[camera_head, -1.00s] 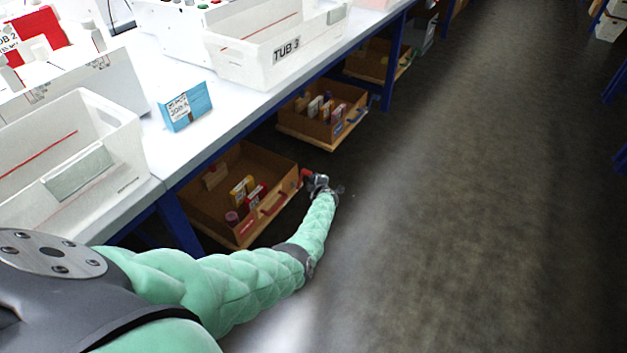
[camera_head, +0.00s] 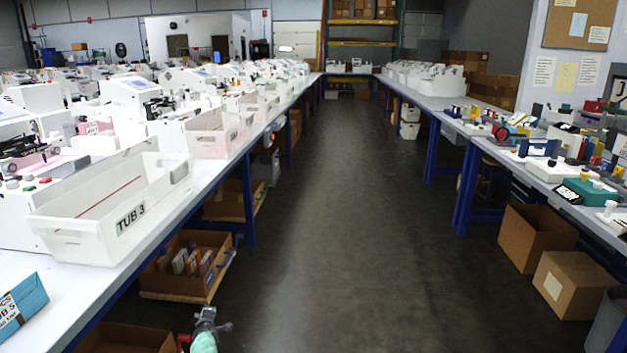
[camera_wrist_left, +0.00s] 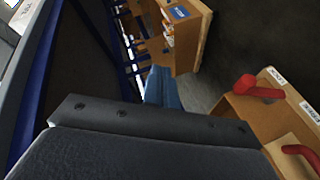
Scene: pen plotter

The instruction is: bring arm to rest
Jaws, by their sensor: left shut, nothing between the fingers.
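My left arm shows only at the bottom edge of the head view, as a short mint-green end. Its gripper (camera_head: 209,318) is shut and empty, low over the aisle floor. It is beside the open cardboard boxes under the left bench. In the left wrist view my dark wrist housing (camera_wrist_left: 150,150) fills the lower part. A box with red handles (camera_wrist_left: 258,88) is close by on the right there. My right arm is not in view.
The left bench holds TUB 3 (camera_head: 112,208), a blue carton (camera_head: 22,305) and several machines. A box of small packs (camera_head: 187,268) sits on a low shelf. Cardboard boxes (camera_head: 570,284) stand under the right bench (camera_head: 540,170). The aisle floor (camera_head: 345,230) is clear.

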